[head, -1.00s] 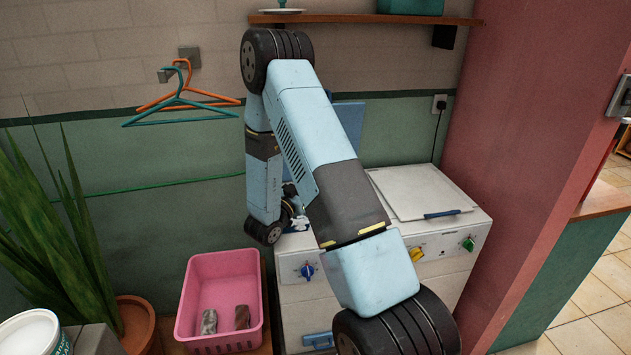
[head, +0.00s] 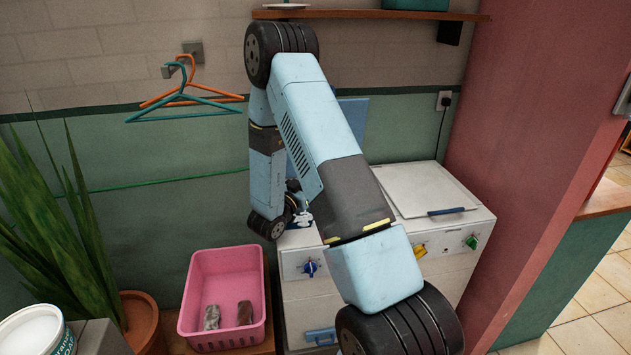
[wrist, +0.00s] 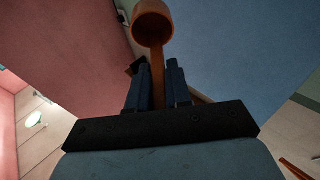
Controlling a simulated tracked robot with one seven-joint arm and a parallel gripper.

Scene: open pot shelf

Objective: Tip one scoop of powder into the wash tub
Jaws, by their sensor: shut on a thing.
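My gripper (wrist: 158,82) is shut on the handle of an orange scoop (wrist: 152,28) in the wrist view. The scoop's cup is beyond the fingertips; I cannot tell whether it holds powder. In the head view my arm hides most of the gripper and the scoop, above the left part of the white washing machine (head: 455,262). The wash tub's opening is hidden behind my arm. A blue raised lid (head: 354,118) shows partly behind the arm.
A pink basket (head: 268,322) with two rolled items sits left of the machine. A potted plant (head: 140,318) is at the left. Hangers (head: 180,115) hang on the wall. A shelf (head: 345,15) is above. A pink wall (head: 500,130) bounds the right.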

